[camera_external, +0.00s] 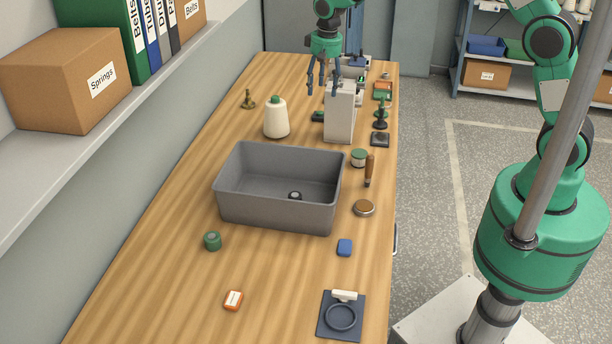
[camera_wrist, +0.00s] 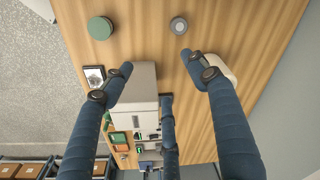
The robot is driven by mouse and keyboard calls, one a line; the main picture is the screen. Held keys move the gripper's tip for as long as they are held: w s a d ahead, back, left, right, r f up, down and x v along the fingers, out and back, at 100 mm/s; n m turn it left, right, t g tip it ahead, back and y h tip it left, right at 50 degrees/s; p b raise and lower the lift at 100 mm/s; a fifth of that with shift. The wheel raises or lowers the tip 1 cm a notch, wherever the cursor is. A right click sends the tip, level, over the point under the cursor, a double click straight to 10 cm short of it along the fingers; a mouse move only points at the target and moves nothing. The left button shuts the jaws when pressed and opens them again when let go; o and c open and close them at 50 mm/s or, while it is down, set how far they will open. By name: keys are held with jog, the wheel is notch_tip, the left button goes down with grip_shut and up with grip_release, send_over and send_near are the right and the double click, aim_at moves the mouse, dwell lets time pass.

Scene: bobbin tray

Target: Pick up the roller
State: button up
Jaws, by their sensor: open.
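A small grey round piece (camera_wrist: 178,25), seen from above and probably the roller, stands on the wooden table at the top of the wrist view. I cannot make it out in the external view, where the grey bin may hide it. My gripper (camera_external: 322,84) is open and empty, fingers pointing down, above the table near the white machine; it also shows in the wrist view (camera_wrist: 157,78). Its fingers are apart from the grey piece.
The white machine (camera_external: 340,118) stands under my gripper. A wooden-handled tool (camera_external: 369,170) lies near the right edge. Free wood lies left of the bin.

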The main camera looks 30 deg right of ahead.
jog(key=w+a+f, duration=0.1)
jog(key=a+f, duration=0.2)
jog(key=f, duration=0.3)
jog(key=w+a+f+g+p, duration=0.1)
jog(key=w+a+f, duration=0.1)
jog(key=a+f, duration=0.2)
jog(key=shift+a+f+p, duration=0.15)
jog(key=shift+f+p, duration=0.15)
jog(key=shift+f, duration=0.55)
jog(key=shift+f, duration=4.3)
jog(key=shift+f, duration=0.1)
jog(key=shift+f+p, duration=0.35)
jog(key=shift+f, duration=2.15)
jog(key=c, duration=1.3)
